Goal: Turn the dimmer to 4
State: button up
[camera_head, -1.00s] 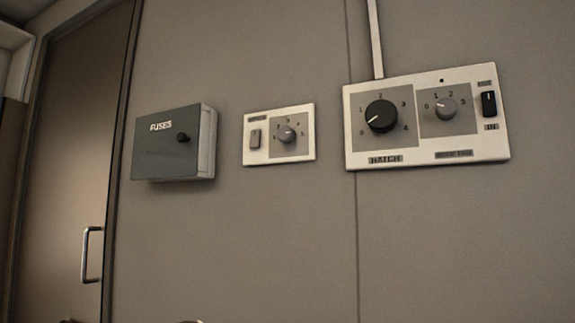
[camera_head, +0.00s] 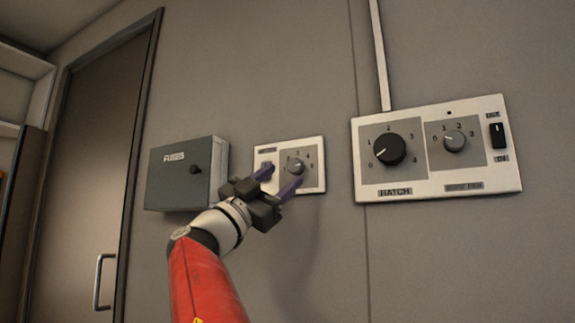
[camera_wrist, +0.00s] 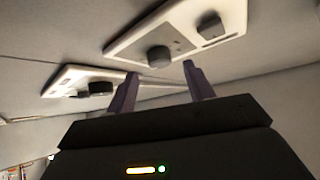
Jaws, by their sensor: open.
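A small white panel (camera_head: 319,184) on the wall carries one grey knob (camera_head: 296,167) on a grey square with a number scale, and a switch at its left. Its label is too small to read, and so is the knob's pointer. My gripper (camera_head: 285,173) is open and empty, its two purple fingers reaching up in front of this panel. In the head view the fingers overlap its lower part; I cannot tell whether they touch it. In the wrist view the fingers (camera_wrist: 160,83) are apart with nothing between them, and wall panels with knobs show beyond them.
A wide white panel (camera_head: 440,190) at the right holds a large black knob (camera_head: 390,149) marked HATCH, a smaller grey knob (camera_head: 455,141) and a black switch (camera_head: 498,135). A dark fuse box (camera_head: 180,185) juts from the wall at the left, close to my arm. A door (camera_head: 90,180) is further left.

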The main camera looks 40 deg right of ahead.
aim_at(292, 170)
jog(key=shift+p+x, duration=0.6)
jog(key=shift+x, duration=1)
jog(key=shift+c, duration=0.4)
jog(key=c, duration=0.9)
jog(key=shift+f+t, duration=0.1)
jog(key=shift+t, duration=0.2)
jog(key=shift+n+b, duration=0.3)
jog(key=shift+b, duration=0.2)
